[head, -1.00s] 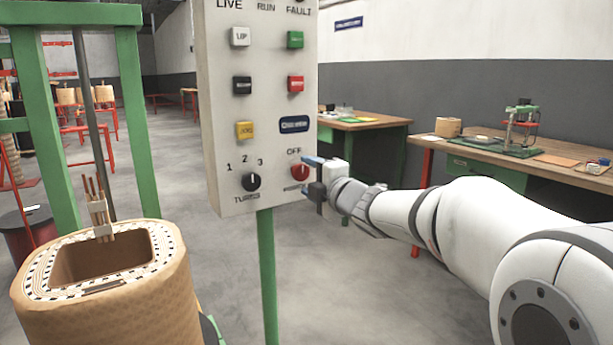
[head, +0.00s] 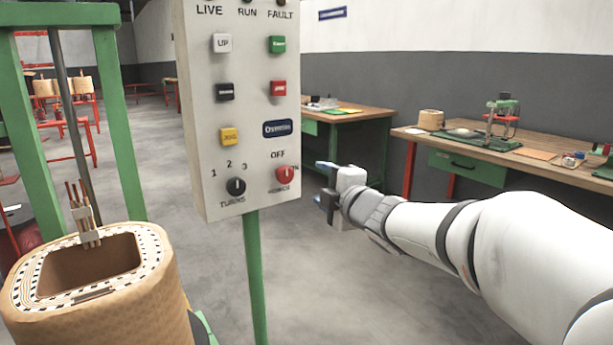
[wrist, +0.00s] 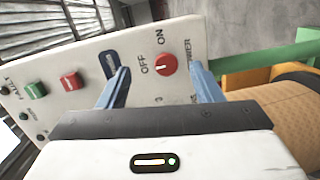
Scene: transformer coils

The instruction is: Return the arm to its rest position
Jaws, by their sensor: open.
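My gripper (head: 322,182) is at the end of my white arm, in the middle of the head view. It is to the right of the control panel (head: 208,120) and apart from its face. In the wrist view its two blue fingers (wrist: 158,88) are spread open with nothing between them. Beyond them is the panel's red rotary knob (wrist: 166,65), with the labels OFF and ON beside it. The same knob is at the panel's lower right in the head view (head: 285,175).
The panel stands on a green post (head: 257,270). A tan wound coil (head: 110,310) stands at the lower left beside a green frame (head: 120,120). A wooden workbench (head: 460,148) is behind my arm at the right. Open grey floor lies between.

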